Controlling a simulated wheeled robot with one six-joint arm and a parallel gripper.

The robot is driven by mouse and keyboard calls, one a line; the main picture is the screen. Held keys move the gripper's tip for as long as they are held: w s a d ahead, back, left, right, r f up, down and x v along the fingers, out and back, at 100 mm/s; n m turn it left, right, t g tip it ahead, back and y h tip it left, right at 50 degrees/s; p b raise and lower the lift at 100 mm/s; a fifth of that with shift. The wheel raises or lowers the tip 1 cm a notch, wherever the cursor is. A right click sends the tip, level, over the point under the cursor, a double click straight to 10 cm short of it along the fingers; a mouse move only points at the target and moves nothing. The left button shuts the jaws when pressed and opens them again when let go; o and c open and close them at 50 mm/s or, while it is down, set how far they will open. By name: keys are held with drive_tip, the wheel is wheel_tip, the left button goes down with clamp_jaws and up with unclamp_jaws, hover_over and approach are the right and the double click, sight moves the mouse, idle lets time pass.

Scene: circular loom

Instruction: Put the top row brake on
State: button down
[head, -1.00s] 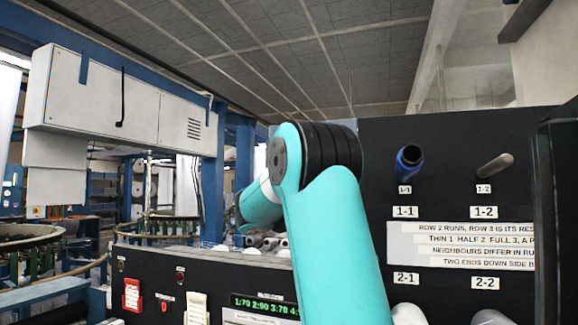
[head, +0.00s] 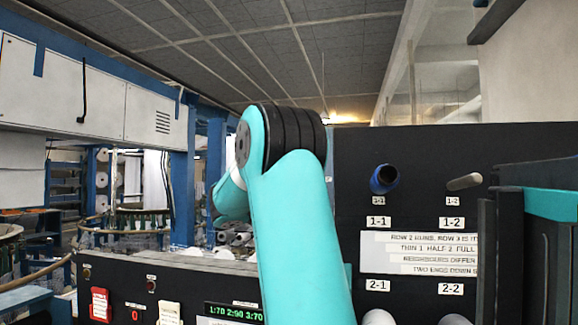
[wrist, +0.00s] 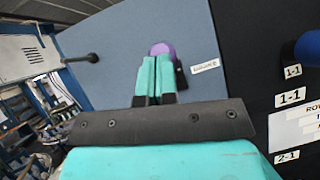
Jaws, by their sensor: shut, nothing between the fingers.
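My gripper (wrist: 154,64) shows in the wrist view with its two teal fingers together and nothing between them. Just beyond the fingertips is a purple rounded knob (wrist: 162,48) on a dark mount, partly hidden by the fingers, in front of a blue-grey surface (wrist: 120,70). I cannot tell whether the fingers touch it. A small white label (wrist: 206,66) beside it is too small to read. I cannot say for sure that this knob is the top row brake. In the head view the fingers cannot be made out.
The black panel (head: 440,150) carries a blue-ended peg 1-1 (head: 384,178) and a grey peg 1-2 (head: 463,182). The blue one also shows at the wrist view's right edge (wrist: 308,48). A black knob (wrist: 93,57) on a rod sticks out at left.

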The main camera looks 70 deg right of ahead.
drive_tip(key=shift+a+f, duration=0.1)
drive_tip(key=a+f+b, duration=0.3)
drive_tip(key=a+b, duration=0.8)
drive_tip(key=a, duration=0.1)
drive_tip(key=shift+a+f, duration=0.2)
drive_tip(key=shift+a, duration=0.05)
drive_tip(key=shift+w, duration=0.15)
